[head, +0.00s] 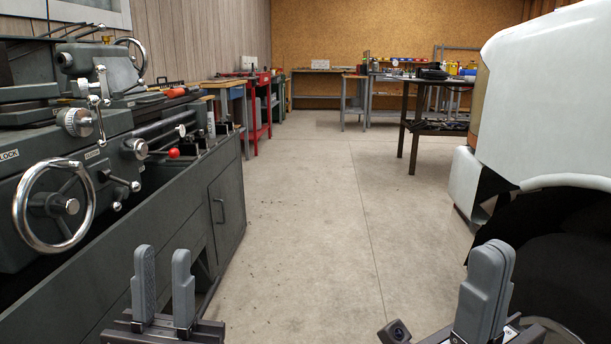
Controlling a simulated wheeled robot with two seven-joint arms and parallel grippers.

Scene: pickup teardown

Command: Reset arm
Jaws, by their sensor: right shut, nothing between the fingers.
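My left gripper (162,262) shows at the bottom left of the head view. Its two grey fingers point up and stand apart with an empty gap between them. My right gripper (488,268) shows at the bottom right. Its grey fingers are pressed together with nothing between them. Both grippers are raised in front of me and touch nothing that I can see. Most of both arms is outside the frame.
A grey lathe (95,160) with a chrome handwheel stands close on the left. A white pickup body (550,100) stands close on the right. Concrete floor (310,210) lies clear between them. Workbenches (435,80) and a red stand (263,110) are farther back.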

